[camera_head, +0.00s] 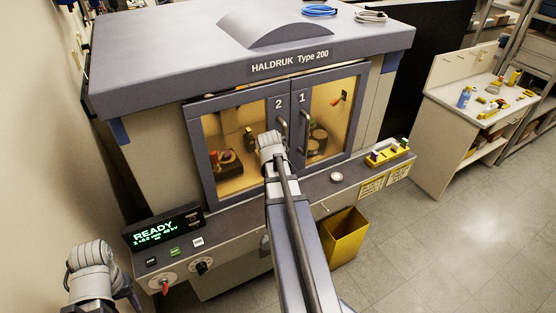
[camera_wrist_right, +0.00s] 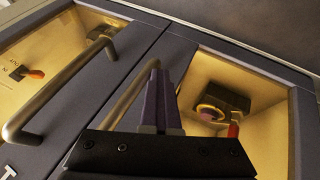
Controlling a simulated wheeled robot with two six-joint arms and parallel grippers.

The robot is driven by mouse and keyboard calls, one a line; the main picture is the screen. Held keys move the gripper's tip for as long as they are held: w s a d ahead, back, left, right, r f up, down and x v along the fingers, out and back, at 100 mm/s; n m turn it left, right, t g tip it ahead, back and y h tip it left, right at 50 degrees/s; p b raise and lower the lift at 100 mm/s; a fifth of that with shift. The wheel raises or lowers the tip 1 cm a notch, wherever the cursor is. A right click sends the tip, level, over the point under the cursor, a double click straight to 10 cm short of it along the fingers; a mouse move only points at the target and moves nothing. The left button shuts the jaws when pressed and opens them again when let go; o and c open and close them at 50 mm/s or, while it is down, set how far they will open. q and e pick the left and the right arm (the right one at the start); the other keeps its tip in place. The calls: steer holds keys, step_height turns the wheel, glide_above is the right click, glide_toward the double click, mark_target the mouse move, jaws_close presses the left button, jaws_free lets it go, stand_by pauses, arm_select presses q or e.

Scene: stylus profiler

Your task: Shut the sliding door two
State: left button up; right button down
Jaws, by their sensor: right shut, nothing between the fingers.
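Sliding door two (camera_head: 226,103) is the left, dark-framed glass door of the HALDRUK cabinet, marked 2. It stands beside door one (camera_head: 347,118), and no open gap shows between their frames. Door two's bar handle (camera_head: 282,124) is upright near its right edge; the bar also shows in the right wrist view (camera_wrist_right: 124,101). My right gripper (camera_wrist_right: 157,70) is shut and empty, with its purple fingers beside that bar; I cannot tell whether they touch it. In the head view my right wrist hides the fingers and the lower handle area. Of my left arm, only a grey wrist part shows, bottom left.
Door one's handle (camera_wrist_right: 60,90) stands close by in the wrist view. A ledge below the doors carries a READY display (camera_head: 163,231), a white ring (camera_head: 336,177) and a yellow tray (camera_head: 388,154). A yellow bin (camera_head: 346,236) stands below. The floor at right is clear.

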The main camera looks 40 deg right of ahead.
steer(key=shift+s+d+r, duration=0.1)
steer(key=shift+d+r, duration=0.1)
steer(key=shift+d, duration=0.05)
steer(key=p+v, duration=0.6)
steer(key=v, duration=0.1)
steer(key=shift+a+r, duration=0.15)
steer(key=shift+a, duration=0.25)
